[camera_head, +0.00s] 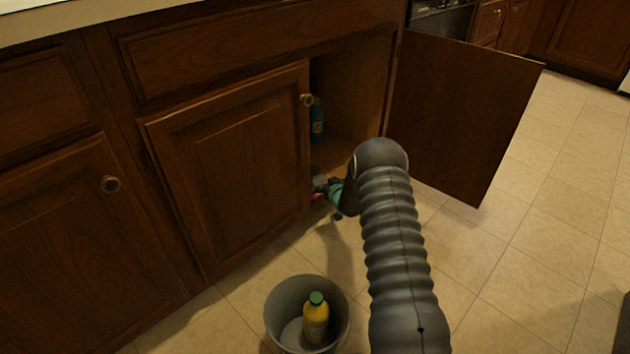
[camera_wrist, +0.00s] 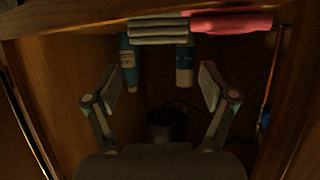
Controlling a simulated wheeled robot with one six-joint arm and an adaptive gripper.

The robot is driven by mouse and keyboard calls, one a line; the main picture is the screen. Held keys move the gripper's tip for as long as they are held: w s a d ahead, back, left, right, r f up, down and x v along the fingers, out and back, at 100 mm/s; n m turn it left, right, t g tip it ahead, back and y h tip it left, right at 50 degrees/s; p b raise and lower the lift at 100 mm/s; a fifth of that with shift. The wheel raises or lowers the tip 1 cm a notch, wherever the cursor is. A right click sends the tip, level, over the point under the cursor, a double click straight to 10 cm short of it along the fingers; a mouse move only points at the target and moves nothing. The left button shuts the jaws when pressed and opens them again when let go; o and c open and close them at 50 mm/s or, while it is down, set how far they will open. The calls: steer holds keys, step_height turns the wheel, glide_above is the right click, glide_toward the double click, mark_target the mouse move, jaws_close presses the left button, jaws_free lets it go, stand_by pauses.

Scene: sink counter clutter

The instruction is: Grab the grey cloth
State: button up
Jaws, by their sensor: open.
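The grey cloth (camera_wrist: 158,30) is a folded stack at the top middle of the wrist view, which looks upside down. It lies on the cabinet floor near its front edge, beside a folded pink cloth (camera_wrist: 232,21). My gripper (camera_wrist: 155,82) is open, its two fingers spread wide with nothing between them touching. The cloth appears beyond the fingertips, apart from them. In the head view my gripper (camera_head: 328,188) is at the cabinet opening, mostly hidden by my arm. The grey cloth cannot be told clearly there.
A blue bottle (camera_head: 317,120) stands inside the cabinet; two bottles show in the wrist view (camera_wrist: 129,62) (camera_wrist: 185,65). A grey bucket (camera_head: 273,315) holding a yellow bottle (camera_head: 316,322) stands on the floor.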

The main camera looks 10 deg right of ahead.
mark_target(316, 177)
steer(key=shift+b+x, duration=0.8)
steer(key=shift+x, duration=4.3)
steer(key=c, duration=0.9)
